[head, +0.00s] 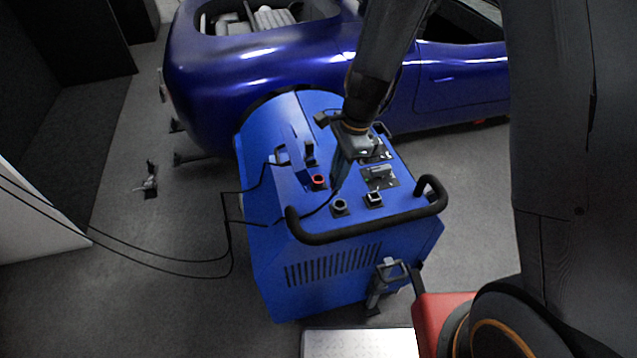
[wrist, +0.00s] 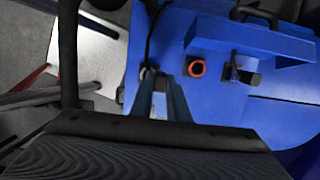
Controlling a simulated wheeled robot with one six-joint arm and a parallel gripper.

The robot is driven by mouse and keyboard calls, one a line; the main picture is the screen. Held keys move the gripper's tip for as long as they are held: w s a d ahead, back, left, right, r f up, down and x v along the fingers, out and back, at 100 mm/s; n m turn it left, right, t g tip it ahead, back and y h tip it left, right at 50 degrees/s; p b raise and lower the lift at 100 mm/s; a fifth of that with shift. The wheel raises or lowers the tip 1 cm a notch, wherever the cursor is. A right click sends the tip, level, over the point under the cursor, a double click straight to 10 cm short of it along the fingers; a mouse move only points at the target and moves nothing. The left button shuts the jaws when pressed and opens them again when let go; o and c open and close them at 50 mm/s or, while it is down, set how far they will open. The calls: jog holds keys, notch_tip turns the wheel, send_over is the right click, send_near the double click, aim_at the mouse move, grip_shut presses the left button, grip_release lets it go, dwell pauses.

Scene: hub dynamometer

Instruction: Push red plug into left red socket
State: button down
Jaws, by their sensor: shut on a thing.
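My gripper (head: 337,184) points down over the top of the blue dynamometer housing (head: 275,215). In the wrist view its two fingers (wrist: 159,90) are close together, shut on what I take to be the red plug. The plug is mostly hidden between the fingers and its red colour does not show. A black cable (wrist: 152,40) runs to the fingertips. A red-rimmed socket (head: 318,181) sits on the housing top, just left of the fingertips in the head view. In the wrist view this socket (wrist: 196,68) is open and empty, to the right of the fingers.
A black connector (wrist: 243,75) stands near the red socket. Grey round and square sockets (head: 340,206) (head: 374,198) lie toward the black handle rail (head: 370,231). A raised blue block (wrist: 250,35) borders the sockets. A blue car (head: 250,80) stands behind. Cables (head: 150,262) hang left.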

jog(key=w+a, duration=0.4)
jog(key=w, duration=0.3)
jog(key=shift+a+p, duration=0.25)
jog(key=shift+p, duration=0.2)
dwell(0.5)
jog(key=shift+f, duration=0.1)
jog(key=shift+f, duration=0.35)
jog(key=shift+f+b, duration=0.45)
jog(key=shift+f, duration=0.3)
dwell(0.6)
jog(key=shift+f, duration=0.35)
jog(key=shift+f+b, duration=0.3)
jog(key=shift+f, duration=0.1)
jog(key=c, duration=1.6)
grip_release()
